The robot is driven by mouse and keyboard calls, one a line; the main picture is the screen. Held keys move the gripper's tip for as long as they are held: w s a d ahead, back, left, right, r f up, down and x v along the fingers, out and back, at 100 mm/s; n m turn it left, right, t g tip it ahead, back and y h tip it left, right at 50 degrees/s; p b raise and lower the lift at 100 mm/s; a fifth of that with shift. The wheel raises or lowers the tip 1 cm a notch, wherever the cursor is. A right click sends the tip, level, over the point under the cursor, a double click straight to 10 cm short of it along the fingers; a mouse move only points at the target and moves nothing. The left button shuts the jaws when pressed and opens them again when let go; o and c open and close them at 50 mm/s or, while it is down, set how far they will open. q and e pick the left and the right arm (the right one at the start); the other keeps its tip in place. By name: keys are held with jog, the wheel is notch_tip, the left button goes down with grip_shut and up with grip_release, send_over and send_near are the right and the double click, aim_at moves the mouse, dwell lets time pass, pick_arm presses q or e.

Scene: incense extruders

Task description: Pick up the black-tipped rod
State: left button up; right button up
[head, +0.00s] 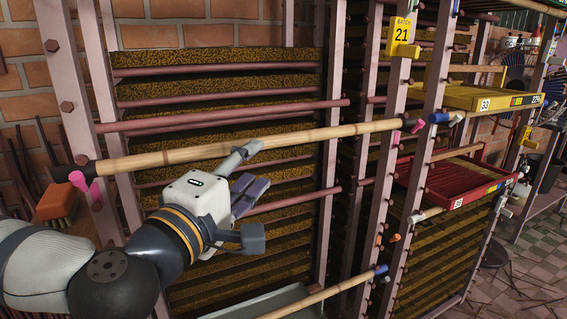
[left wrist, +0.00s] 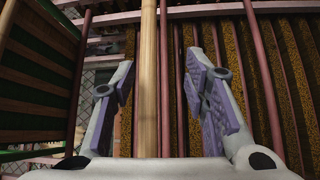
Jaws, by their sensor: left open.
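The black-tipped rod (head: 200,154) is a long pale bamboo rod with a dark end at left and another at right. It lies across the front of the wooden rack, near pink pegs at both ends. My left gripper (head: 250,198) is open and empty in front of the rack, at the rod's middle. One finger overlaps the rod in the head view; the other is below it. In the left wrist view the rod (left wrist: 148,80) runs lengthwise between the open fingers (left wrist: 160,88), closer to the left one. I cannot tell whether they touch it. My right gripper is not in view.
A rack post (head: 330,170) and reddish crossbars (head: 235,116) stand close behind the gripper. A blue-tipped rod (head: 330,293) is lower right. A red tray (head: 455,182) and a yellow tray (head: 490,97) jut out at right.

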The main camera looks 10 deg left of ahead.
aim_at(272, 145)
pick_arm(q)
jog(key=x, duration=0.2)
jog(key=r+x, duration=0.1)
jog(key=x, duration=0.5)
jog(key=shift+d+r, duration=0.2)
jog(key=shift+d, duration=0.15)
jog(key=shift+s, duration=0.1)
grip_shut()
